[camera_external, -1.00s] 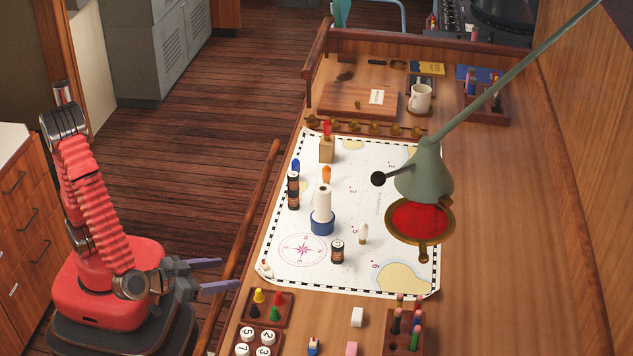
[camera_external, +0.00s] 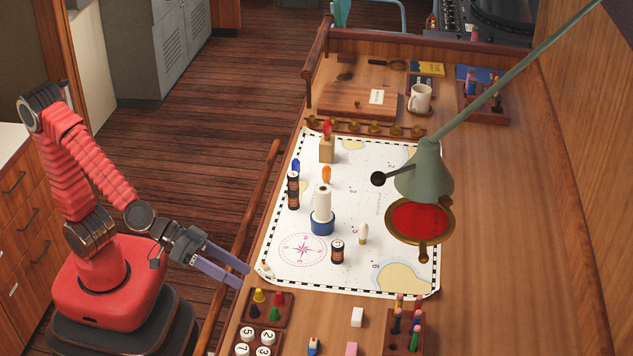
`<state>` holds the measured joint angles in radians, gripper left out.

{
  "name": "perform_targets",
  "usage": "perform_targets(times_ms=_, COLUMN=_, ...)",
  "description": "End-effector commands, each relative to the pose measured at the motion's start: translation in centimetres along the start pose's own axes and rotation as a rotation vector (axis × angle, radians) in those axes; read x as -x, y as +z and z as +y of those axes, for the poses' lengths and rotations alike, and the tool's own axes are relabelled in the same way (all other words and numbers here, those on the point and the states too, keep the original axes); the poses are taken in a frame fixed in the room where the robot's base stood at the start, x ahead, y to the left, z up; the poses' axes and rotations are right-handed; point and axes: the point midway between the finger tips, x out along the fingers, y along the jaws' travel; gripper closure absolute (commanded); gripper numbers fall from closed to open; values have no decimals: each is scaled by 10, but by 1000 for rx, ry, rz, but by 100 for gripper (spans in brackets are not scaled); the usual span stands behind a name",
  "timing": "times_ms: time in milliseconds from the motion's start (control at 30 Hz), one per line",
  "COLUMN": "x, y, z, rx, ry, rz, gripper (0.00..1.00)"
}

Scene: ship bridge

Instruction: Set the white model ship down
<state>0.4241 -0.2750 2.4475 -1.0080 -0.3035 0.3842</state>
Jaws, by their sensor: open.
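My gripper (camera_external: 244,278) is open and empty, with its two purple-grey fingers reaching to the table's left edge, beside the chart's lower left corner. The white sea chart (camera_external: 345,190) lies flat on the wooden table. No thing in view is clearly a white model ship. A small whitish piece (camera_external: 265,268) sits on the chart's lower left corner, just right of my fingertips and apart from them as far as I can tell. A small cream piece (camera_external: 363,234) stands upright on the chart. Both are too small to name surely.
A wooden rail (camera_external: 250,215) runs along the table's left side. On the chart stand a white roll in a blue holder (camera_external: 322,226) and dark cans (camera_external: 337,251). A green lamp (camera_external: 424,175) hangs over its right side. A peg tray (camera_external: 269,323) lies close in front.

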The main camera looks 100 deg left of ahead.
Motion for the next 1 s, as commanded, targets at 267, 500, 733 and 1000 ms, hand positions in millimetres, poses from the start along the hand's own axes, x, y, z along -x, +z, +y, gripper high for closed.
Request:
perform_targets(times_ms=267, x=45, y=5, z=-4, rx=-121, ry=111, rz=-168, gripper=38)
perform_targets(times_ms=500, x=95, y=25, z=-46, rx=-247, ry=62, rz=-346, gripper=38)
perform_targets(times_ms=733, x=152, y=43, z=-115, rx=-338, ry=-111, rz=-515, gripper=38)
perform_targets(times_ms=1000, x=194, y=52, z=-162, rx=-367, ry=-263, rz=-614, gripper=38)
